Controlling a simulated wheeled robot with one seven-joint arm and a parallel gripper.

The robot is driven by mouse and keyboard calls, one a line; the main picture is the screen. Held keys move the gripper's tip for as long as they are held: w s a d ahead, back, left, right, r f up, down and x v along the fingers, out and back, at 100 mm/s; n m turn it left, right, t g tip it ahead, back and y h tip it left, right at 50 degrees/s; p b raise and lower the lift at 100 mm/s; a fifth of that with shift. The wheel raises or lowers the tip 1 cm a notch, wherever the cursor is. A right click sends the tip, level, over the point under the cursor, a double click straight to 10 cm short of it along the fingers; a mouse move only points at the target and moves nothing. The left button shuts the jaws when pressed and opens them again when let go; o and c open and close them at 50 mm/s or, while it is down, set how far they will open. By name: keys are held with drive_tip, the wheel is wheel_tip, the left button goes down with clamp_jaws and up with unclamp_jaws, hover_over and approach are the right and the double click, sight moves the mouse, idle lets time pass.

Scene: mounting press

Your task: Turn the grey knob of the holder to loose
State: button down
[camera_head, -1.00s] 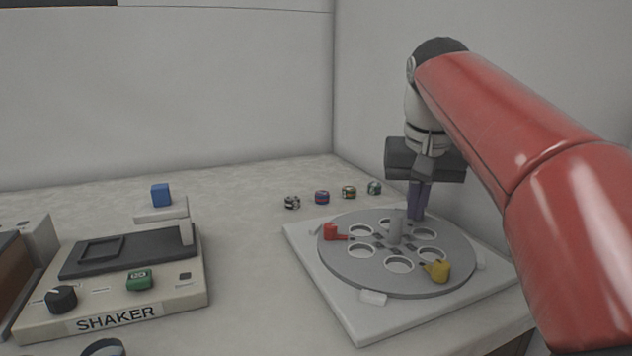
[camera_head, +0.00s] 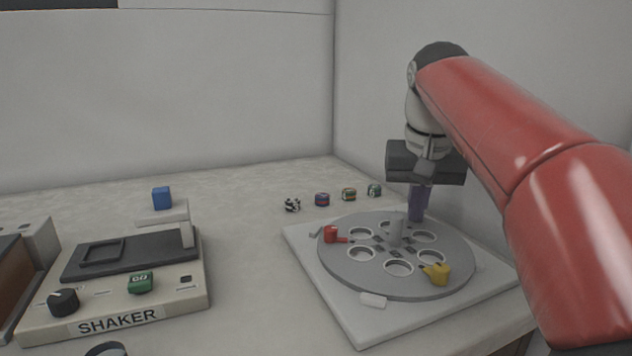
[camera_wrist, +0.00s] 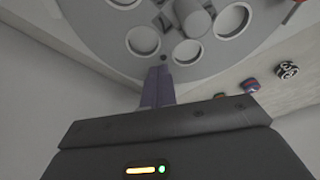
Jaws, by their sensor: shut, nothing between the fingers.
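The holder is a round grey disc (camera_head: 345,275) with several round holes. A grey post or knob (camera_head: 396,231) rises from its middle; it also shows in the wrist view (camera_wrist: 196,20). A red knob (camera_head: 331,234) sits at the disc's left and a yellow knob (camera_head: 438,273) at its front right. I see no separate grey rim knob; the far rim is partly hidden by my fingers. My gripper (camera_head: 416,217) points down at the far right rim, shut and empty. In the wrist view its fingers (camera_wrist: 158,80) are together beside the rim; contact cannot be told.
The disc sits on a pale square plate (camera_head: 345,318) with small white blocks (camera_head: 373,300). Several small patterned cylinders (camera_head: 322,199) stand behind it. The shaker (camera_head: 190,298) is at the left, with a blue cube (camera_head: 161,198) above it. A wall stands close behind my gripper.

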drive_tip(key=shift+s+d+p, duration=0.1)
drive_tip(key=shift+d+p, duration=0.55)
drive_tip(key=shift+p, duration=0.15)
drive_tip(key=shift+s, duration=0.4)
wheel_tip(320, 180, up, 3)
drive_tip(key=shift+f+p, duration=0.1)
drive_tip(key=shift+p, duration=0.7)
wheel_tip(320, 180, up, 3)
drive_tip(key=shift+r, duration=0.1)
drive_tip(key=shift+s, duration=0.1)
